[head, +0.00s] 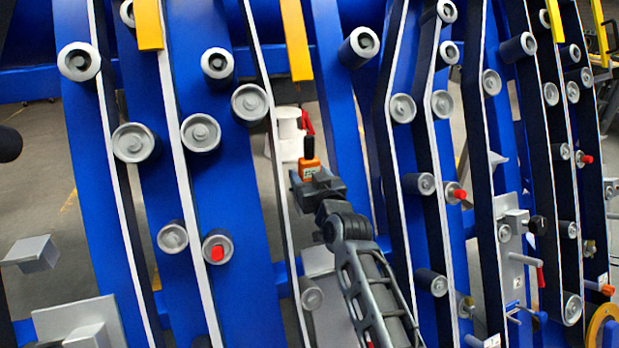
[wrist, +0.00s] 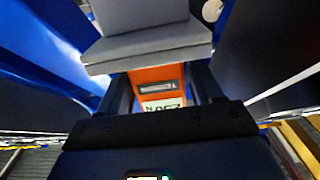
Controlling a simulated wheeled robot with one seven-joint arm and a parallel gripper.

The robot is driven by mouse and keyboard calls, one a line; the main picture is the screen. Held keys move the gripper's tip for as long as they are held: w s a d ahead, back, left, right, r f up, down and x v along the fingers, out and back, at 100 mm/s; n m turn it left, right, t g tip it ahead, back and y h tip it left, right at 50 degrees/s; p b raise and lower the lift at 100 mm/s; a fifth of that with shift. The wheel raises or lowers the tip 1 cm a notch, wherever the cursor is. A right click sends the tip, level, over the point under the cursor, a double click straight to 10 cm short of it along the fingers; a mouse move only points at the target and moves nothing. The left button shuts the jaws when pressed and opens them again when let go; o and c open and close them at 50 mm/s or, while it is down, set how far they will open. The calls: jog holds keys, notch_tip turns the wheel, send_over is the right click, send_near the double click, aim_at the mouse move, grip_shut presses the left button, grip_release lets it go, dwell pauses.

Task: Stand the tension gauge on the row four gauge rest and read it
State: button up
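The tension gauge (head: 310,168) is a small orange body with a black upper part, upright in the head view. My gripper (head: 318,183) is shut on it, with the arm reaching up from below. In the wrist view the gauge (wrist: 155,80) sits between my two dark fingers (wrist: 160,92). Its pale display is in sight, but the figures look inverted and are too small to read surely. A grey stepped block (wrist: 150,45) covers the gauge's far end in the wrist view. I cannot tell whether they touch, or whether this block is the row four rest.
Tall blue frames (head: 225,130) with white-edged belts and grey rollers (head: 201,132) stand on both sides of the arm. A white cylinder (head: 289,135) with a red part stands behind the gauge. Grey brackets show at left (head: 30,252) and right (head: 514,217). Gaps between frames are narrow.

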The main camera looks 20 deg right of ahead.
aim_at(311, 156)
jog(key=c, duration=0.9)
jog(key=shift+o, duration=0.2)
jog(key=shift+r+p, duration=2.35)
jog(key=shift+r, duration=0.7)
